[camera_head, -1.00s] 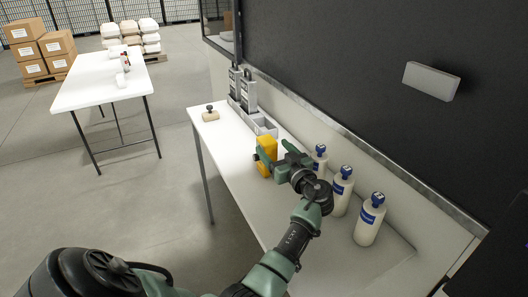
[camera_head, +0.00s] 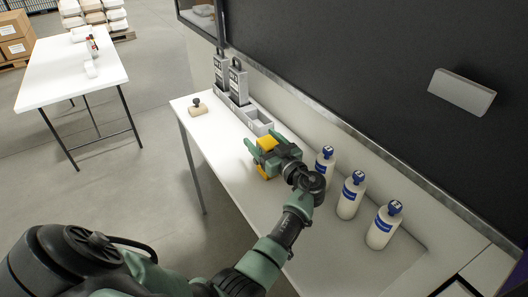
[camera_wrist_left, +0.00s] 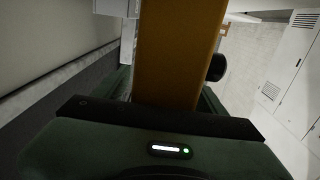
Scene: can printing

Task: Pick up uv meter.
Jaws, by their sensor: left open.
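A yellow block-shaped device (camera_head: 265,143), which I take to be the uv meter, stands on the white table between the grey holder and the bottles. My left gripper (camera_head: 263,140) is at the device with its green fingers open, one on either side of it. In the left wrist view the device (camera_wrist_left: 178,50) fills the middle as a tall yellow body, with a round black knob on its right side. Whether the fingers touch it I cannot tell. Its lower part is partly hidden by the gripper. My right gripper is not in view.
Several white bottles with blue caps (camera_head: 347,196) stand right of my arm. A grey holder (camera_head: 257,122) with two grey upright devices (camera_head: 237,80) is behind the yellow device. A wooden-based stamp (camera_head: 198,107) lies at the far left corner. A dark wall panel borders the right.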

